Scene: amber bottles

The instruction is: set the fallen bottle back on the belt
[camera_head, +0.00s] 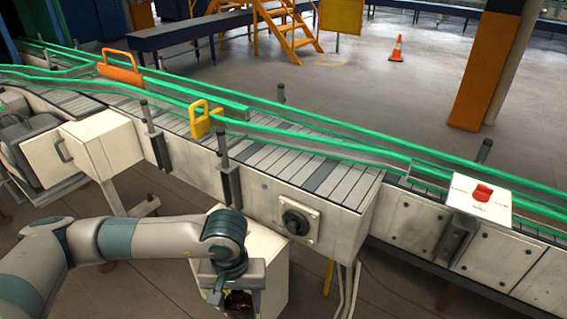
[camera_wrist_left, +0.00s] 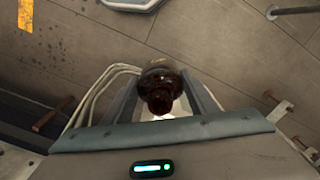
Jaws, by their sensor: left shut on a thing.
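A dark amber bottle (camera_wrist_left: 160,88) is between the fingers of my left gripper (camera_wrist_left: 162,100) in the left wrist view, its neck end toward the camera. The left gripper is shut on it. In the head view my left arm comes in from the left and bends down in front of the belt. There the bottle (camera_head: 238,300) shows only as a small dark patch at the lower edge, mostly hidden by my wrist, below the belt's height. The slatted conveyor belt (camera_head: 290,160) runs across the view between green rails and has no bottle on its visible part. My right gripper is not in view.
Green guide rails (camera_head: 330,143) edge the belt. A yellow padlock-shaped piece (camera_head: 200,120) and an orange handle (camera_head: 120,68) sit at the rails. A box with a red switch (camera_head: 481,193) stands at the right. A rotary switch (camera_head: 297,220) juts from the front panel.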

